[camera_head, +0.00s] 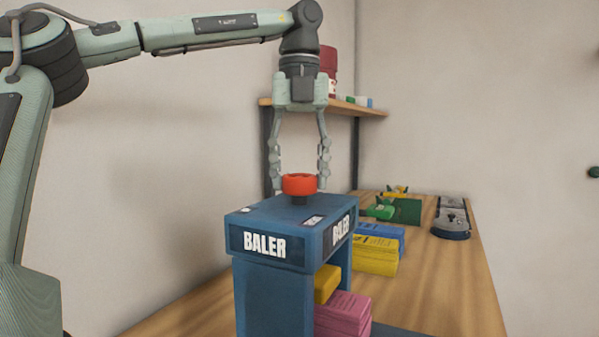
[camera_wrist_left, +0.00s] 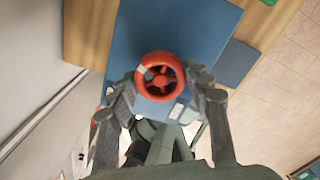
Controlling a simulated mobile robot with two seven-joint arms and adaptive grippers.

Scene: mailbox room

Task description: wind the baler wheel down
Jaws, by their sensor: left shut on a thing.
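The blue baler (camera_head: 268,215) stands on a wooden table, with white BALER lettering on its front and side. Its red wheel (camera_head: 299,184) sits on a short dark stem on top. The wheel also shows from above in the left wrist view (camera_wrist_left: 160,77), with spokes and a pale mark on its rim at the left. My left gripper (camera_head: 300,187) points straight down and is shut on the wheel, one finger on each side of the rim. Under the baler's top are a yellow block (camera_head: 326,284) and a pink stack (camera_head: 343,314). My right gripper is not in view.
A blue and yellow stack (camera_head: 376,254) stands behind the baler to the right. Green items (camera_head: 404,211) and a dark device (camera_head: 451,219) lie farther back on the table (camera_head: 462,290). A wall shelf (camera_head: 371,111) with small items hangs behind my left gripper.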

